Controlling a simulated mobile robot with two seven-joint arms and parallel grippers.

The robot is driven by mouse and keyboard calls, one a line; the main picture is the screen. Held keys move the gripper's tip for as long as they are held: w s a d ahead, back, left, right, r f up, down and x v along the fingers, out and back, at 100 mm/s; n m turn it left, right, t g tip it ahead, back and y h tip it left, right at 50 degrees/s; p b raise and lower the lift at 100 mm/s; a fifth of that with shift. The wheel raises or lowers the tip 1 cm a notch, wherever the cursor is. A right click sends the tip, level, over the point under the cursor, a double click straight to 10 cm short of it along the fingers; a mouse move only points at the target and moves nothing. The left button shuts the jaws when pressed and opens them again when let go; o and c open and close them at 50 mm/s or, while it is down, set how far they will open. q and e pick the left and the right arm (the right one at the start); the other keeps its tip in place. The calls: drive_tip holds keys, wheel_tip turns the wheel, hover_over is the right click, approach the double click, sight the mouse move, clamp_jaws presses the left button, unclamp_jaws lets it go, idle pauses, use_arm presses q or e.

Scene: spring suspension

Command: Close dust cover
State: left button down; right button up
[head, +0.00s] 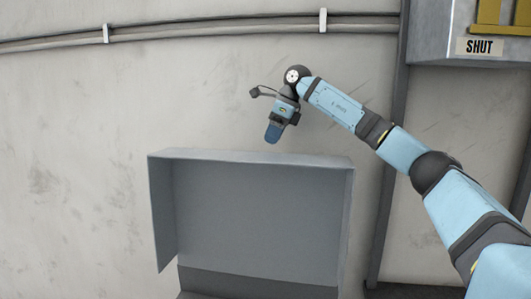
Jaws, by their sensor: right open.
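The dust cover (262,213) is a grey, box-like lid with side walls. It stands raised, its hollow inside facing me, in the lower middle of the head view. Below it a darker grey edge (250,283) shows, and the rest is cut off by the bottom of the picture. My right gripper (273,133) is above and behind the cover's top edge, pointing down. It is open, with nothing seen between its fingers, and a small gap shows between it and the cover. My left gripper is not in view.
A pale wall (75,190) stands behind, with a pipe (210,30) running along its top. A dark vertical post (388,190) runs down behind my right arm. Left of the cover is clear.

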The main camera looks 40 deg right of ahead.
drive_tip(key=x, duration=0.5)
drive_tip(key=shift+w+a+f, duration=0.1)
drive_tip(key=shift+f, duration=0.25)
clamp_jaws()
